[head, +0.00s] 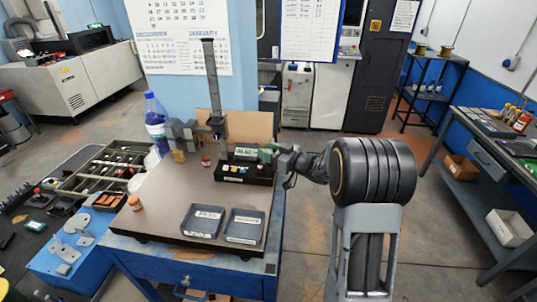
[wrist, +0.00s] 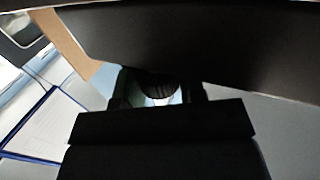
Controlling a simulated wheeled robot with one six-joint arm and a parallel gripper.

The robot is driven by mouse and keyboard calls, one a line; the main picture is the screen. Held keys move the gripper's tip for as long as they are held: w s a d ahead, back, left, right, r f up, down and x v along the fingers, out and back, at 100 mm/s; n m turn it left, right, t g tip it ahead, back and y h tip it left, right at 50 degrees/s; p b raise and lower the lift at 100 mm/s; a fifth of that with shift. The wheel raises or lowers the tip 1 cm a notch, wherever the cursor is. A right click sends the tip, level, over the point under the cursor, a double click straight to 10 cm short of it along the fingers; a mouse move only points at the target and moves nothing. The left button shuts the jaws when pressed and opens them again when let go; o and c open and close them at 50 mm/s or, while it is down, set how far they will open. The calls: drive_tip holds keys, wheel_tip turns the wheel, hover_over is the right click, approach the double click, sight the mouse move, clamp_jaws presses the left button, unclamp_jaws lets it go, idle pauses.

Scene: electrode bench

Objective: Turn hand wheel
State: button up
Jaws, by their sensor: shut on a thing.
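A bench device stands at the back of the brown-topped bench (head: 165,205). It has a tall dark column (head: 211,80) and a black base (head: 232,173) with a small display and coloured buttons. My gripper (head: 270,152) reaches in from the right and meets the right side of this base. In the wrist view a dark round part, which looks like the hand wheel (wrist: 158,86), sits between the fingers of my gripper (wrist: 160,98), and they are shut on it. Most of the wheel is hidden by my gripper and by shadow. Its turn angle cannot be told.
Two dark labelled trays (head: 203,209) lie at the bench's front right. A brown board (head: 259,123) stands behind the device. The bench top's middle is clear.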

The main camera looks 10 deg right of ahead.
drive_tip(key=shift+m+t+h+b, duration=0.75)
drive_tip(key=shift+m+t+h, duration=0.3)
drive_tip(key=shift+h, duration=0.35)
drive_tip(key=shift+h, duration=0.3)
drive_tip(key=o, duration=0.9)
drive_tip(key=shift+s, duration=0.1)
drive_tip(key=b+v, duration=0.2)
drive_tip(key=v, duration=1.1)
drive_tip(key=shift+s+d+f, duration=0.2)
drive_tip(key=shift+s, duration=0.1)
